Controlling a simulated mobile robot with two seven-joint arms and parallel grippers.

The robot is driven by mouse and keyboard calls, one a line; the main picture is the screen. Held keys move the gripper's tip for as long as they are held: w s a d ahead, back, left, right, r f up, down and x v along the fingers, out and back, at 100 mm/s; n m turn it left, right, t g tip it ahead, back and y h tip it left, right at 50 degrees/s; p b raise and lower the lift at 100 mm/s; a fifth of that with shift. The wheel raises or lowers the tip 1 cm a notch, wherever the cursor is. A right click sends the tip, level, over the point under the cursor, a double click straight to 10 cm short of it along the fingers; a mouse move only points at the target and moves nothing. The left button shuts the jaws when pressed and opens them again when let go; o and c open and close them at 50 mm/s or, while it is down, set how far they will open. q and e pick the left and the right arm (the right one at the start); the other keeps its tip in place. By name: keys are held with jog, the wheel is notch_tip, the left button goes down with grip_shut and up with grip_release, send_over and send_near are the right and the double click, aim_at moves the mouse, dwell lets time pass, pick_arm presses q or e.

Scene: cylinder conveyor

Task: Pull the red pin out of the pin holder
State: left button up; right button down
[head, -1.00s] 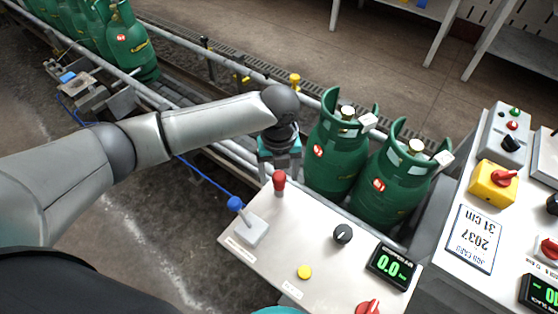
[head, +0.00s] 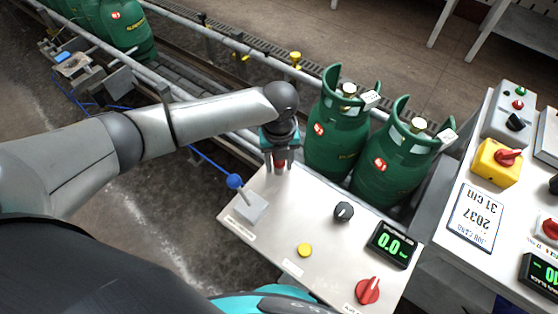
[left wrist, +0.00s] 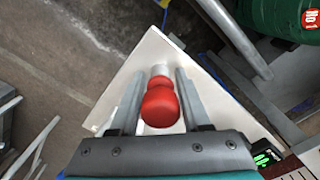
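The red pin (left wrist: 160,104), with a rounded head and a narrower neck, stands at the far left corner of the sloping control panel (head: 290,215). My left gripper (head: 279,165) is over that corner, pointing down. In the left wrist view its two fingers (left wrist: 160,88) are open, one on each side of the pin, with a narrow gap visible. In the head view only a little red of the pin (head: 279,162) shows between the fingers. The pin holder (left wrist: 160,70) shows as a pale stub beyond the pin head; the rest is hidden. My right gripper is not in view.
A blue-knobbed lever (head: 235,182) stands left of the gripper. The panel also carries a black knob (head: 344,211), yellow button (head: 305,250) and red knob (head: 368,290). Green gas cylinders (head: 337,130) stand close on the right, beside the conveyor rail (head: 215,118).

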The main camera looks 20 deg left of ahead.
pick_arm(q)
grip_shut()
dwell(0.7)
dwell(1.1)
